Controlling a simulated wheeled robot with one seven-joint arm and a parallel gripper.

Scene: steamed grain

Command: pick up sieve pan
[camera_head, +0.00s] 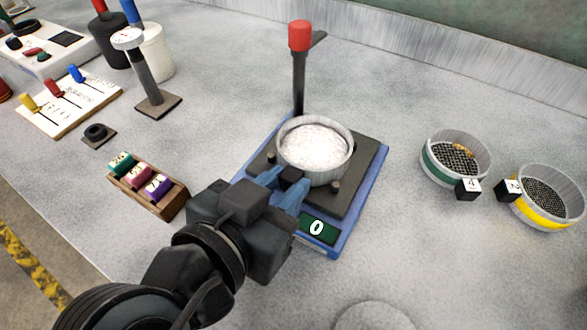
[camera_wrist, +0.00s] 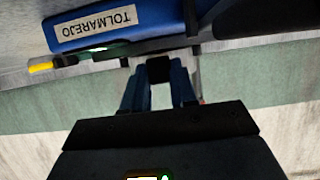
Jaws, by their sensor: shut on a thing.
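A round pale-grey pan (camera_head: 346,163) full of white grain or powder is over the plate of the blue scale (camera_head: 375,180), in the middle of the head view. I take it to be the sieve pan. I cannot tell whether it rests on the plate or hangs just above it. My gripper (camera_head: 286,182) reaches in from the lower left and is shut on the pan's small black handle block. The wrist view shows this black block (camera_wrist: 160,68) between the two blue fingers. The scale's green display (camera_head: 318,229) reads 0.
A red-topped post (camera_head: 299,62) rises behind the pan. Two mesh sieves, green-banded (camera_head: 436,170) and yellow-banded (camera_head: 545,218), stand at the right. A wooden rack (camera_head: 147,186) of coloured weights is left of my gripper. The counter front right is mostly clear, with a pale disc (camera_head: 374,317).

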